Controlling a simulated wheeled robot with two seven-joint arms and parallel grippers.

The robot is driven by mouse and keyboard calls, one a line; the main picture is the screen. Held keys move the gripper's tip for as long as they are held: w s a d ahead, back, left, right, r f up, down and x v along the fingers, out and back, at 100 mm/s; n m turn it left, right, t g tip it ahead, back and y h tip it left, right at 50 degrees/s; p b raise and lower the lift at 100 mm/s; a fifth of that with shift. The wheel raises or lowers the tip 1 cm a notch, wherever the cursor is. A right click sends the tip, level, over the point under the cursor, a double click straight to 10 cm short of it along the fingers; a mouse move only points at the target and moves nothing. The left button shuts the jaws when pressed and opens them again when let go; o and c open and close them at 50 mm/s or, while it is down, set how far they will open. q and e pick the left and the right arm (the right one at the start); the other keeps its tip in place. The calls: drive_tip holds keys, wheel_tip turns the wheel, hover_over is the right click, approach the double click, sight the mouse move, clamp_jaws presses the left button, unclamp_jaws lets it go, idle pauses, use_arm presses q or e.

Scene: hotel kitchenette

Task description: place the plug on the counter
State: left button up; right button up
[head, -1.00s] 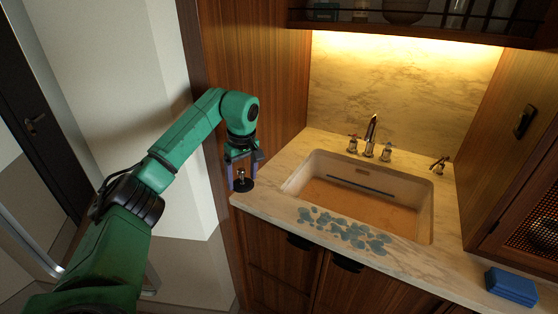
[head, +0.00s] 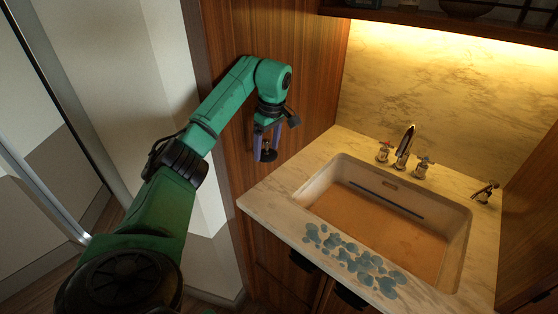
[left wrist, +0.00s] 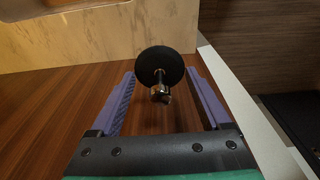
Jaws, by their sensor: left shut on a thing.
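The plug is a black rubber disc with a shiny metal knob. In the left wrist view the plug (left wrist: 160,68) sits between the two purple fingers, its disc beyond the fingertips. My left gripper (head: 266,146) is shut on the plug, which also shows below the fingers in the head view (head: 269,155). The plug is held up in front of the wood panel, near the left end of the marble counter (head: 272,200). I cannot tell whether it is over the counter or just beside it. My right gripper is not in view.
A sink (head: 455,262) with orange-brown liquid or bottom is set in the counter, with a tap (head: 405,147) and handles behind it. Blue puddle-like patches (head: 352,258) lie on the front strip. The counter's left strip is clear. A wood panel (head: 312,90) rises behind.

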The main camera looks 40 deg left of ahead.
sight(273, 156)
use_arm(q)
wheel_tip(273, 156, down, 16)
drive_tip(key=p, duration=0.4)
drive_tip(key=shift+f+b, duration=0.3)
drive_tip(key=shift+b, duration=0.05)
drive_tip(key=o, duration=1.2)
drive_tip(key=shift+r, duration=0.1)
drive_tip(key=shift+w+r, duration=0.1)
drive_tip(key=shift+r, duration=0.05)
drive_tip(key=r+b, duration=0.1)
drive_tip(key=r, duration=0.2)
drive_tip(key=d+r+b, duration=0.1)
drive_tip(key=r, duration=0.3)
drive_tip(key=r+b, duration=0.1)
drive_tip(key=r, duration=0.3)
drive_tip(key=shift+d+b, duration=0.35)
drive_tip(key=shift+d+r, duration=0.1)
drive_tip(key=shift+r, duration=0.35)
